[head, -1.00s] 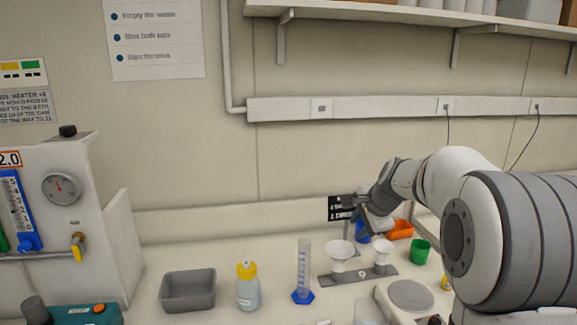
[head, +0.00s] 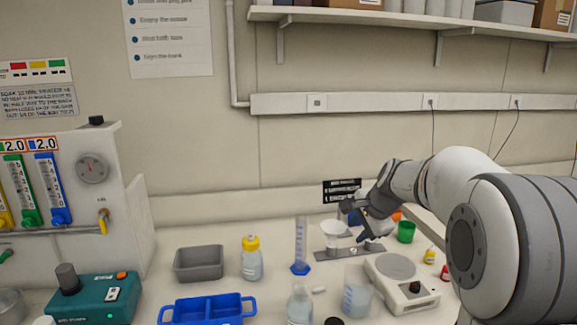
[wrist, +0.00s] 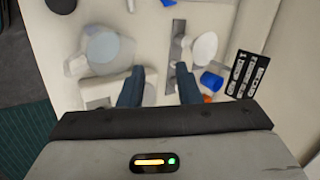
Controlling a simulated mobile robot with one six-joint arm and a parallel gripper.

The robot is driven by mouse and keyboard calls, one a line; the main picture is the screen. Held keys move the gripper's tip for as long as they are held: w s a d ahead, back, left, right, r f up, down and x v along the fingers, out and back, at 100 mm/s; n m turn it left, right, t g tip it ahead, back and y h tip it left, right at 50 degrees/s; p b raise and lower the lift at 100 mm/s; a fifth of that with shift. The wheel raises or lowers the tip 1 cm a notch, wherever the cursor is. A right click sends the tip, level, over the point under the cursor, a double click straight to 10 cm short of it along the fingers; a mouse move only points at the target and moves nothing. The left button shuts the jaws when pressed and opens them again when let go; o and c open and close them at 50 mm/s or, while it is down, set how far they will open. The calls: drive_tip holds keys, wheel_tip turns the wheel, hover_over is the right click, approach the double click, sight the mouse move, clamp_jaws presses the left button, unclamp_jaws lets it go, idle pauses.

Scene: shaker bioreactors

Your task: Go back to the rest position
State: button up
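My gripper (head: 362,218) hangs over the grey stand with white cups, near the black label at the wall. In the wrist view my gripper (wrist: 161,88) has its two dark fingers apart with nothing held between them. One white cup (head: 334,227) shows beside the gripper in the head view. The second cup is mostly hidden behind the gripper. The wrist view shows one white cup (wrist: 204,47) just beyond the right finger. I cannot tell the exact height of the fingers above the stand.
A beaker (head: 357,293) and a white balance (head: 402,290) stand in front of the stand. A blue-based cylinder (head: 300,247), yellow-capped bottle (head: 251,262), grey tub (head: 199,263) and blue tray (head: 207,309) are to the left. A green cup (head: 406,232) is to the right.

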drive_tip(key=s+a+f+n+g+h+b, duration=0.1)
drive_tip(key=s+f+n+b, duration=0.2)
drive_tip(key=s, duration=1.2)
drive_tip(key=s+a+f+n+g+h+b, duration=0.1)
drive_tip(key=s+f+n+b, duration=0.3)
drive_tip(key=s+f+n, duration=0.6)
drive_tip(key=s+f+g, duration=0.1)
drive_tip(key=s, duration=0.4)
drive_tip(key=shift+s+a+f+n, duration=0.2)
drive_tip(key=shift+s+f+n, duration=0.05)
drive_tip(key=shift+s+n, duration=0.1)
